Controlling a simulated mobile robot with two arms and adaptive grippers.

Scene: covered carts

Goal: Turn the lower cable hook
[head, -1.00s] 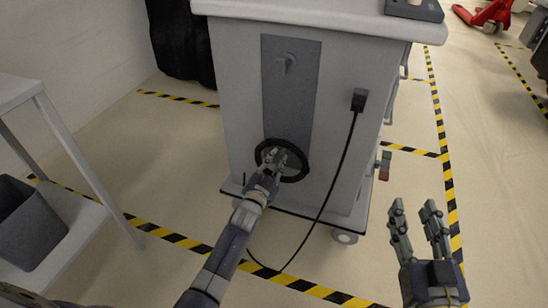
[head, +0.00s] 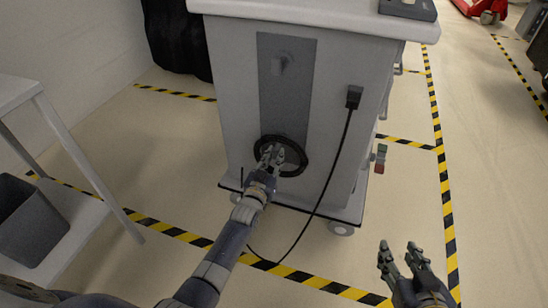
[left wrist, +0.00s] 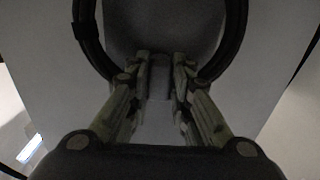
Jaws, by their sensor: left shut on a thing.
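The cart (head: 218,118) has a dark grey panel (head: 286,105) on its near side. A black coiled cable (head: 303,160) hangs as a ring at the panel's lower end. My left gripper (head: 270,152) is inside this ring, shut on the lower cable hook, which its fingers mostly hide in the head view. In the left wrist view the lower cable hook (left wrist: 159,84) shows between the two fingers, with the coil around them. My right gripper (head: 402,250) is open and empty, right of the cart above the floor.
A black plug (head: 354,97) sits on the cart's side, its cable hanging down to the floor. A grey shelf (head: 75,225) with a dark bin (head: 28,222) stands at the left.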

